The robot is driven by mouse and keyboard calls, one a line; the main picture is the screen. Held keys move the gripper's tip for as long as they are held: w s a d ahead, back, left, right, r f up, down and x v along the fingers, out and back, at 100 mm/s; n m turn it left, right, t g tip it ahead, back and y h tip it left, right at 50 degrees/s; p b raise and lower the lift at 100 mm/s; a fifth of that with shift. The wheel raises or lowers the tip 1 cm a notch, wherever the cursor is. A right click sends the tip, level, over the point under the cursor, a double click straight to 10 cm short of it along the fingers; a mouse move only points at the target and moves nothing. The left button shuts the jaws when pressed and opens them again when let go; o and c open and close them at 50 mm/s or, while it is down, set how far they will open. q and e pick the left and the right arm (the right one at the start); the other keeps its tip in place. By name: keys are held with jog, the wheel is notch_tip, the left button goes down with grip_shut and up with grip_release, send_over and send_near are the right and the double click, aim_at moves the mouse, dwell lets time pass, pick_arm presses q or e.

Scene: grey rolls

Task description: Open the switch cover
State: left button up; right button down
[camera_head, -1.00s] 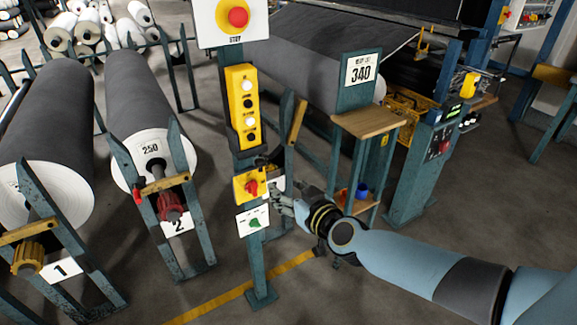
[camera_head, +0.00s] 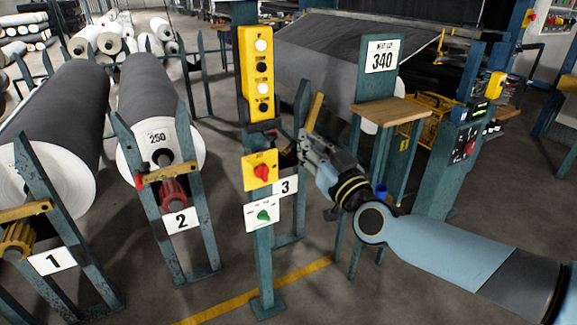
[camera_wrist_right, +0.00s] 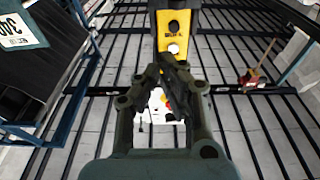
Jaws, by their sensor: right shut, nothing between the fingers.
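The yellow switch box (camera_head: 260,171) with a red rotary switch (camera_head: 262,172) is on a teal post. A white plate with a green switch (camera_head: 263,215) is below it. A dark piece (camera_head: 288,156) shows at the box's upper right, beside my fingers; I cannot tell whether it is the switch cover. My right gripper (camera_head: 304,140) is shut and empty, just right of the box, fingers pointing up and left. In the wrist view its fingers (camera_wrist_right: 166,68) partly hide the post, and a white plate (camera_wrist_right: 158,106) shows between them. My left gripper is out of view.
A yellow button box (camera_head: 257,75) is above the switch box on the same post. A "3" sign (camera_head: 285,187) and a wooden shelf (camera_head: 392,112) are close to my right arm. Large grey rolls (camera_head: 60,125) fill the left. Open floor lies in front.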

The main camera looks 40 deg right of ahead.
jog(key=f, duration=0.1)
jog(key=r+b, duration=0.1)
send_over(267, 146)
jog(key=s+d, duration=0.3)
jog(key=s, duration=0.1)
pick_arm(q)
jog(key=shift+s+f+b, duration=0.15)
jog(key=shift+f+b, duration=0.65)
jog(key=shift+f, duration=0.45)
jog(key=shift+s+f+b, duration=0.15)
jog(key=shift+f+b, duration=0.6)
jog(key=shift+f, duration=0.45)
pick_arm(e)
jog(key=shift+s+a+f, duration=0.1)
jog(key=shift+s+f, duration=0.05)
jog(key=shift+f, duration=0.75)
jog(key=shift+s+a+f, duration=0.1)
jog(key=shift+s+f, duration=0.05)
jog(key=shift+f, duration=0.75)
